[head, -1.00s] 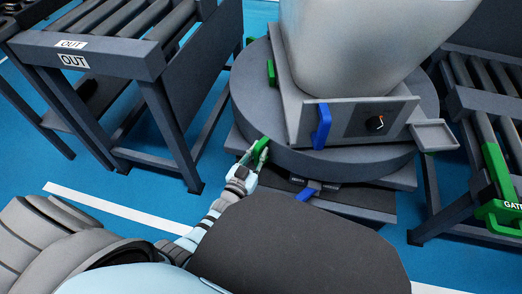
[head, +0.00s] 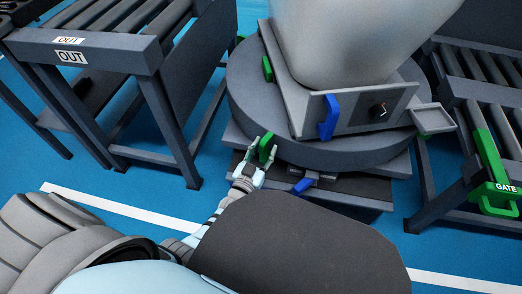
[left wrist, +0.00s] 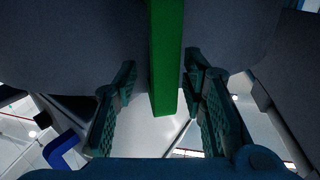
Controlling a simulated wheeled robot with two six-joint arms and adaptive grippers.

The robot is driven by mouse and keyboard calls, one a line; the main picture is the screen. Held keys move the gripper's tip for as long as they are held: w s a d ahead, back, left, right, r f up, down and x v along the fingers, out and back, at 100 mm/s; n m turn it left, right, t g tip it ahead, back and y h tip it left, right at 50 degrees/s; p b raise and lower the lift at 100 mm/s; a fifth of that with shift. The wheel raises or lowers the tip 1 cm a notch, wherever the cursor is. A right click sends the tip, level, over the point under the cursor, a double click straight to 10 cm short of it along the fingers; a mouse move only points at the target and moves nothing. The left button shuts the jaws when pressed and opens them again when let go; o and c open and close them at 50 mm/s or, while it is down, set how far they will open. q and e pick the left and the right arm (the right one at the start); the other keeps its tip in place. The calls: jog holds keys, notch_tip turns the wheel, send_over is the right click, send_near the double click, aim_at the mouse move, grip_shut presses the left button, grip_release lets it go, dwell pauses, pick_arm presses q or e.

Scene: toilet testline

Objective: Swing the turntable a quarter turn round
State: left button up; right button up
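The turntable (head: 245,95) is a round dark grey disc on a grey base, with a pale bowl-like body (head: 350,40) standing on it. A green handle (head: 267,147) hangs at its near-left rim, and another green handle (head: 267,68) is at the left. My left gripper (head: 259,155) is at the near handle with its fingers on either side. In the left wrist view, the green handle (left wrist: 166,70) stands between the open fingers (left wrist: 160,64). A gap shows on its left side; the right finger is close to it, contact unclear. My right gripper is not in view.
A blue handle (head: 328,117) and a panel with a black knob (head: 378,109) sit on the turntable. A lower blue lever (head: 303,185) is on the base. An OUT roller conveyor (head: 120,50) stands left, another conveyor with a green gate (head: 492,180) right.

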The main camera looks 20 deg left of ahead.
pick_arm(q)
jog(key=s, duration=1.2)
jog(key=shift+c, duration=0.3)
